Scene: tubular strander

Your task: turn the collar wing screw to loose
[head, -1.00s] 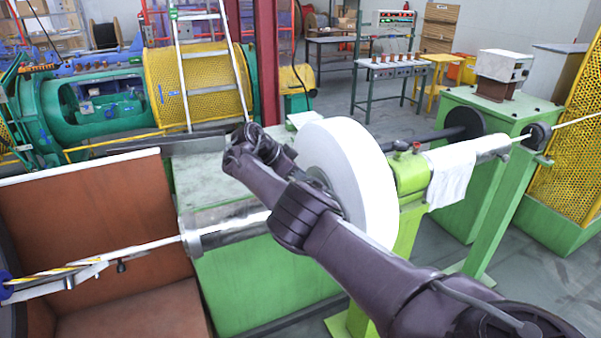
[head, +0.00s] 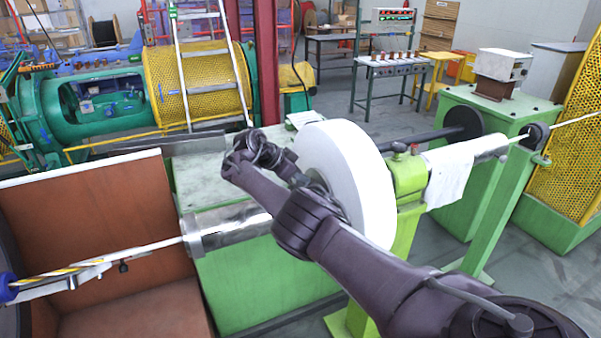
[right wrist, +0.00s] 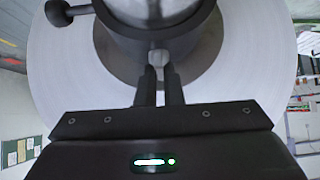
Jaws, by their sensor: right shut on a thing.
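The collar (right wrist: 190,48) shows in the right wrist view as a dark ring around a grey metal shaft, in front of a big white disc (right wrist: 240,60). A small light-grey piece, apparently the wing screw (right wrist: 158,58), stands at the collar's lower edge. My right gripper (right wrist: 159,88) is shut on it, with two dark fingers close together on either side. In the head view the white disc (head: 350,175) stands upright, and my right arm reaches across to its left face. The collar and screw are hidden there. My left gripper is not in view.
A dark round-headed knob (right wrist: 58,12) sticks out left of the collar. In the head view, a metal tube (head: 225,228) lies left of the disc above a green base (head: 265,290). A white cloth (head: 450,175) hangs on the right. A brown panel (head: 100,215) stands at left.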

